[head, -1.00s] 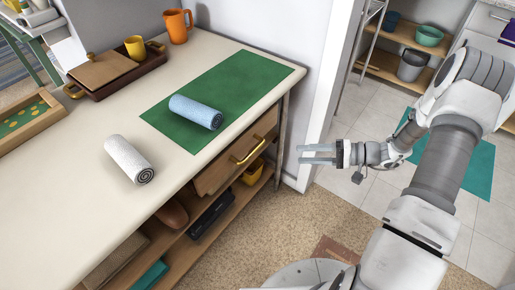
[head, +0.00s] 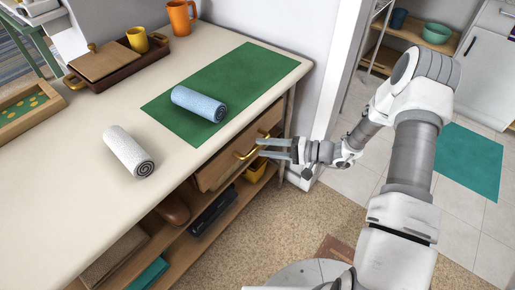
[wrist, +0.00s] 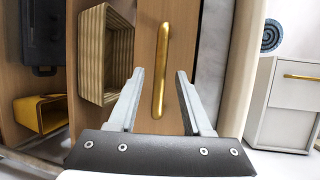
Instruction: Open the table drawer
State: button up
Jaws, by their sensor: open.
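The table drawer (head: 220,170) has a wooden front under the right-hand edge of the cream tabletop (head: 75,150). Its brass bar handle (head: 248,152) also shows in the wrist view (wrist: 161,60), running up and down the picture. My gripper (head: 262,147) is at the handle, coming from the right. In the wrist view my gripper (wrist: 160,74) is open, with one finger on each side of the handle's lower part. Gaps show between fingers and handle. I cannot tell whether the fingertips reach past the bar in depth.
A light blue roll (head: 199,104) lies on a green mat (head: 245,75), and a white roll (head: 128,152) lies nearby. Below the drawer, a shelf holds a yellow bin (head: 256,171) and a black case (head: 212,210). A wall edge (head: 335,80) stands behind my gripper.

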jog(key=shift+x, duration=1.45)
jog(key=shift+c, duration=0.3)
grip_shut()
